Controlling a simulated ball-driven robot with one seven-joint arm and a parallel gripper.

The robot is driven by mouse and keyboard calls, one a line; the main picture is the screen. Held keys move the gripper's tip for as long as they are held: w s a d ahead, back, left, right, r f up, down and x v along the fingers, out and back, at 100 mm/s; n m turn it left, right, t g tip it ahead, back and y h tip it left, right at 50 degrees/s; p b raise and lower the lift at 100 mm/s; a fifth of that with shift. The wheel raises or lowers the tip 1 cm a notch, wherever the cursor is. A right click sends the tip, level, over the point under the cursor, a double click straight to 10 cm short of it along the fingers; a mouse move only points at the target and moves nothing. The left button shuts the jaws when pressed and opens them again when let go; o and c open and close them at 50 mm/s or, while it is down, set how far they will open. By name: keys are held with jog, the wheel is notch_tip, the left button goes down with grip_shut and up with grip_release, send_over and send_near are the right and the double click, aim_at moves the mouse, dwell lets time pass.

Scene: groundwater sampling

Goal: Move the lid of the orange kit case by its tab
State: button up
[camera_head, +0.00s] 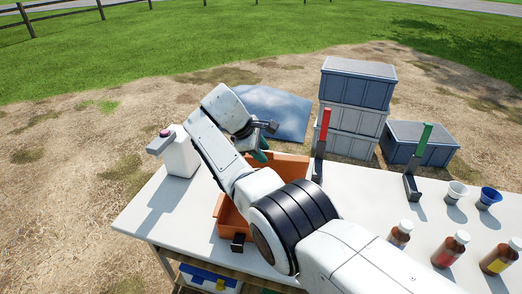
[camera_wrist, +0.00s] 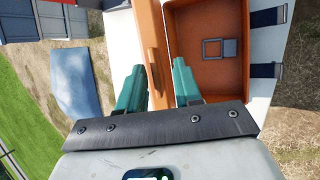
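The orange kit case (camera_head: 230,219) stands on the white table, largely hidden behind my arm in the head view. The wrist view looks into its open orange interior (camera_wrist: 196,76), where a small grey square frame lies. An orange lid edge (camera_wrist: 148,28) with a narrow tab (camera_wrist: 153,70) runs up beside the interior; the lid looks raised and seen nearly edge-on. My gripper (camera_wrist: 159,64) has its two teal fingers apart, one on each side of the tab, with gaps visible. In the head view my gripper (camera_head: 262,155) is over the case's back part, and its contact there is hidden.
A white jug (camera_head: 180,155) stands left of the case. Red-handled (camera_head: 323,132) and green-handled (camera_head: 422,142) tools stand on the right, with cups and brown bottles (camera_head: 449,249) further along. Grey crates (camera_head: 356,84) and a blue mat (camera_head: 277,110) lie behind the table.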

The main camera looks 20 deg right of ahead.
jog(key=b+v, duration=0.1)
jog(key=v, duration=0.9)
jog(key=shift+a+r, duration=0.25)
jog(key=shift+r, duration=0.05)
jog(key=shift+c, duration=0.2)
